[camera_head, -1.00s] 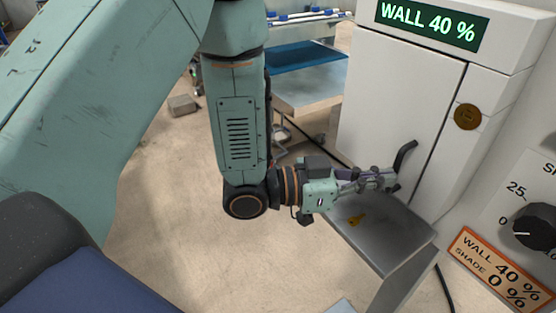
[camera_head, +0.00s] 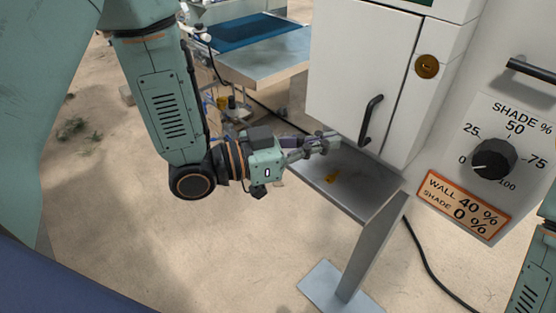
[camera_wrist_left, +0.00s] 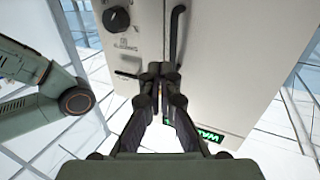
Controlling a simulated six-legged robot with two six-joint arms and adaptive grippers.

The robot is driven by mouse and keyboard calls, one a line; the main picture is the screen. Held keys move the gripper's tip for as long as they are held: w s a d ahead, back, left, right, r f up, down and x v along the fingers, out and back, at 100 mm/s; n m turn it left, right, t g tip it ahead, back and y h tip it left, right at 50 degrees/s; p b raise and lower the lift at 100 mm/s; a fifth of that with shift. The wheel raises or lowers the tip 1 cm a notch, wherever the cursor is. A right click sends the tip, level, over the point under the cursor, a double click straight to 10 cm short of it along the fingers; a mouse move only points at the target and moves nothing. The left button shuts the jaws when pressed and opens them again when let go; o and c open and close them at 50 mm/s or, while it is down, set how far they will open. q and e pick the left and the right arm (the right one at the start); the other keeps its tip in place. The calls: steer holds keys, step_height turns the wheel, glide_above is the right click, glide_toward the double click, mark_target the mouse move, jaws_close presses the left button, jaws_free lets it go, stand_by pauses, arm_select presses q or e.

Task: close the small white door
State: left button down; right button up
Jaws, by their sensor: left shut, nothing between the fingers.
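The small white door (camera_head: 360,65) is the front panel of the white cabinet, with a black bar handle (camera_head: 370,120) near its right edge. A dark line runs along that edge. The door looks nearly flush with the frame, but I cannot tell whether it is fully closed. My left gripper (camera_head: 330,140) is shut and empty, just left of the handle's lower end and above the metal shelf. In the left wrist view its fingertips (camera_wrist_left: 158,75) are together, with the handle (camera_wrist_left: 177,32) beyond them. My right gripper is out of view.
A knob (camera_head: 494,159) and an orange label (camera_head: 465,204) are at the right. A metal table (camera_head: 265,65) stands behind. Bare floor lies in front.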

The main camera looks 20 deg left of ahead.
arm_select(q)
steer(key=s+a+p, duration=0.1)
steer(key=s+a, duration=0.3)
steer(key=s, duration=0.1)
steer(key=shift+s+a, duration=0.25)
steer(key=shift+a, duration=0.05)
steer(key=s+a+f+n+g+y+b, duration=0.1)
steer(key=a+f+n+g+y+b, duration=0.3)
steer(key=f, duration=0.6)
steer(key=s+a+f+n+t+y+p, duration=0.1)
steer(key=a+f+n+y, duration=0.3)
steer(key=f, duration=0.6)
steer(key=s+a+f+n+g+y+b, duration=0.3)
steer(key=s+f+g+y+b, duration=0.3)
steer(key=s+f, duration=1.4)
steer(key=shift+a+f+g+y+b, duration=0.25)
steer(key=shift+f+g+b, duration=0.5)
steer(key=shift+b, duration=0.5)
